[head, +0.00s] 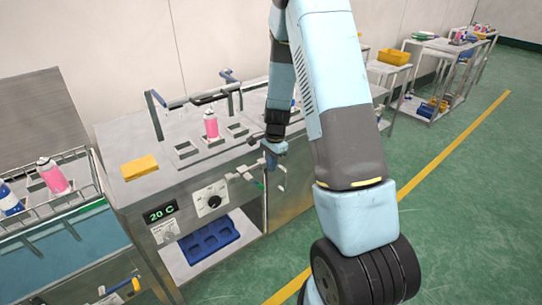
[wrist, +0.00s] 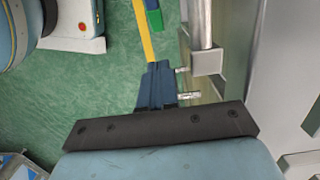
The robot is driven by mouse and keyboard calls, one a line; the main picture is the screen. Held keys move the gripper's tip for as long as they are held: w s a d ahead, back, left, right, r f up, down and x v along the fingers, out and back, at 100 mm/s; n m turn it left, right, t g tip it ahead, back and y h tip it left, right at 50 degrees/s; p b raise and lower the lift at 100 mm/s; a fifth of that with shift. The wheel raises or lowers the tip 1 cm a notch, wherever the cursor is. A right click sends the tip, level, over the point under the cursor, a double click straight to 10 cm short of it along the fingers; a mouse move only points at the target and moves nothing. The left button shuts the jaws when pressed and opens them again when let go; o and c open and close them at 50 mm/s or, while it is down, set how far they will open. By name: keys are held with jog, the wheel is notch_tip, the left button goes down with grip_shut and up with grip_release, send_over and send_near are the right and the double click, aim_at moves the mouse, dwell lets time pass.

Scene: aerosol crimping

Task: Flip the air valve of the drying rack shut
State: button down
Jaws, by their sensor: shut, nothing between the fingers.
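The bench unit that I take for the drying rack (head: 150,190) has a steel top with square openings and a pink can (head: 211,127) standing on it. A silver pipe fitting (head: 243,173), apparently the air valve, sticks out of its front, with a small green piece (head: 259,186) near it. My gripper (head: 270,161) is shut and empty, pointing down just right of this fitting. In the wrist view its blue fingers (wrist: 157,85) are together beside a metal pipe and block (wrist: 207,62). A green piece (wrist: 154,20) lies above them in the picture. Contact and the lever's position cannot be told.
The rack's front has a dial (head: 211,201) and a 20 C display (head: 160,213), above a blue tray (head: 209,240). At left, a wire basket (head: 75,165) holds cans, with a yellow handle (head: 136,284) below. Green floor is free at right; carts (head: 408,110) stand behind.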

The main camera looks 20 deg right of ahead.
aim_at(263, 186)
jog(key=shift+s+a+f, duration=0.3)
jog(key=shift+a+f, duration=0.55)
jog(key=shift+f, duration=0.15)
jog(key=shift+s+a+f, duration=0.25)
jog(key=shift+a+f, duration=0.55)
jog(key=shift+f, duration=0.2)
jog(key=shift+f, duration=0.1)
jog(key=shift+s+a+f, duration=0.1)
jog(key=shift+a+f, duration=0.15)
jog(key=shift+f, duration=0.25)
jog(key=shift+a+f, duration=0.2)
jog(key=shift+f, duration=0.3)
